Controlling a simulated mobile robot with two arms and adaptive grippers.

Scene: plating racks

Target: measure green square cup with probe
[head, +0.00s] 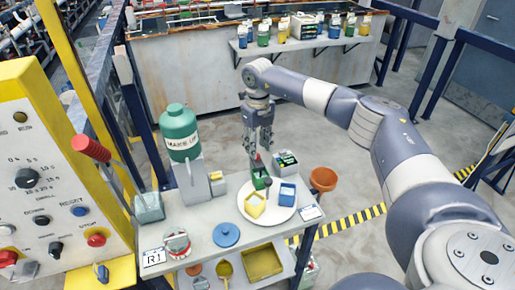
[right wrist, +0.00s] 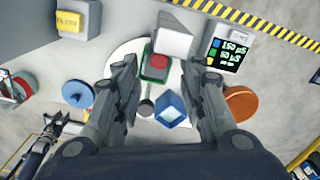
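The green square cup (right wrist: 154,75) stands near the back of a white plate (head: 284,213); in the head view the green cup (head: 259,179) is partly covered. A red-topped piece (right wrist: 160,62) shows at the cup, and a short dark rod with a round end (right wrist: 146,107) is in front; I cannot tell which is the probe. My right gripper (head: 259,150) points down over the cup. In the right wrist view its fingers (right wrist: 161,66) are spread wide, with a visible gap. A dark gripper, seemingly my left (right wrist: 58,124), shows small at the lower left of that view; its state is unclear.
A blue square cup (head: 287,195) and a yellow one (head: 254,205) share the plate. A meter with a display (right wrist: 232,48) and a pale block (right wrist: 172,40) stand behind. An orange pot (head: 323,179), blue lid (head: 226,235) and green bottle (head: 181,130) are around.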

